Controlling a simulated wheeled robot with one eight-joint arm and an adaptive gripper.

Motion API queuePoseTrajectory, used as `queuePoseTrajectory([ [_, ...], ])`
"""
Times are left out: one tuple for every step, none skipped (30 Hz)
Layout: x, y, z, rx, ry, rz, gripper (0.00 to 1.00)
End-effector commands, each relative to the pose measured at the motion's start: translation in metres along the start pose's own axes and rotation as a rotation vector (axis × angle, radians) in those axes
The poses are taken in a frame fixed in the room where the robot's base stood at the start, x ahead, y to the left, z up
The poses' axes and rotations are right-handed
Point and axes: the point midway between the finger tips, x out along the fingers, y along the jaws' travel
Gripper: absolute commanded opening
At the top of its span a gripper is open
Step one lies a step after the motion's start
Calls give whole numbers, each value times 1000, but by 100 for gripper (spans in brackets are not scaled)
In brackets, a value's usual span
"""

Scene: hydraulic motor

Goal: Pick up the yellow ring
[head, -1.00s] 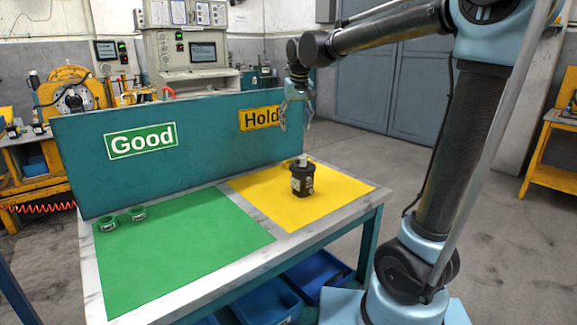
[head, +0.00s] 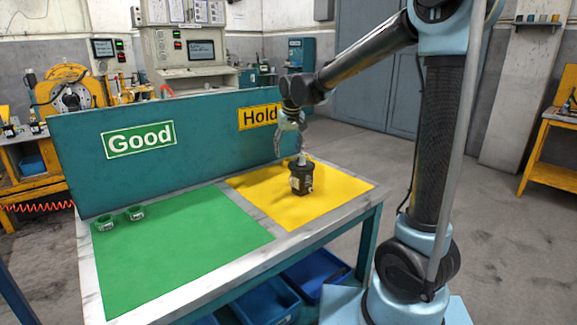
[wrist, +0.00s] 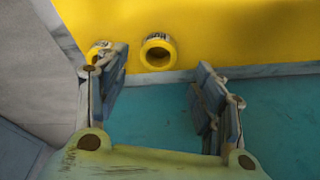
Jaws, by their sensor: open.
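A yellow ring (wrist: 158,67) lies on the yellow mat (wrist: 255,30) near its edge, and its dark hole shows in the wrist view. A second yellow ring (wrist: 97,48) is to its left, partly hidden by my left finger. My gripper (wrist: 162,72) is open and empty, with the first ring showing between its fingers, nearer the left one. In the head view my gripper (head: 291,148) hangs over the back of the yellow mat, behind the black motor. The rings there are mostly hidden and too small to tell apart.
A black motor (head: 301,180) stands on the yellow mat in front of my gripper. The teal board (head: 215,150) with the Hold sign (head: 259,117) rises close behind. Two green rings (head: 135,213) lie on the green mat (head: 180,250), which is otherwise clear.

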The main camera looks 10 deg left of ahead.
Motion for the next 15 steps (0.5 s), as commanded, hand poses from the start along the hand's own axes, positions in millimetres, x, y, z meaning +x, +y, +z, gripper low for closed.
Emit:
queuePoseTrajectory([
  [4,0,0,0,0,0,62],
  [6,1,0,1,0,0,62],
  [11,2,1,1,0,0,62],
  [15,2,1,1,0,0,62],
  [20,2,1,1,0,0,62],
  [26,3,2,1,0,0,62],
  [30,4,2,1,0,0,62],
  [34,4,2,1,0,0,62],
  [38,4,2,0,0,0,62],
  [41,4,2,0,0,0,62],
  [44,4,2,0,0,0,62],
  [47,4,2,0,0,0,62],
  [49,4,2,0,0,0,62],
  [50,4,2,0,0,0,62],
  [50,4,2,0,0,0,62],
])
